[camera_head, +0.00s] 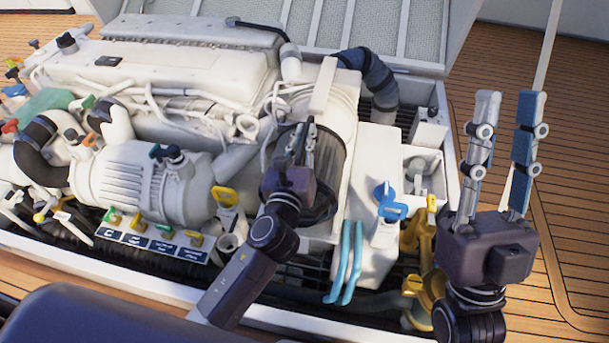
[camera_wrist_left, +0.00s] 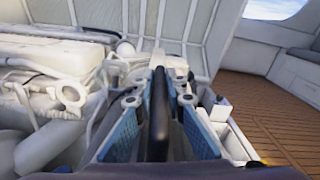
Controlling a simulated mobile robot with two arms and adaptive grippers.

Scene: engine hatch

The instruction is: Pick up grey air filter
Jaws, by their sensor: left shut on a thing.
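The grey air filter (camera_head: 336,165) is a ribbed cylinder with a dark lower rim. It sits in the white engine housing, right of the middle in the head view. My left gripper (camera_head: 302,140) is in front of it and hides part of it. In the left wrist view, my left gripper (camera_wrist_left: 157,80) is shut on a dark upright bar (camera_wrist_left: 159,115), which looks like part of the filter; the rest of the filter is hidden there. My right gripper (camera_head: 510,95) points up at the right, open and empty, away from the engine.
A black corrugated hose (camera_head: 374,75) curves behind the filter. A blue valve handle (camera_head: 389,203), light-blue pipes (camera_head: 345,262) and a yellow fitting (camera_head: 428,240) stand to its right. The white engine block (camera_head: 170,75) fills the left. Open wooden deck (camera_head: 575,130) lies at right.

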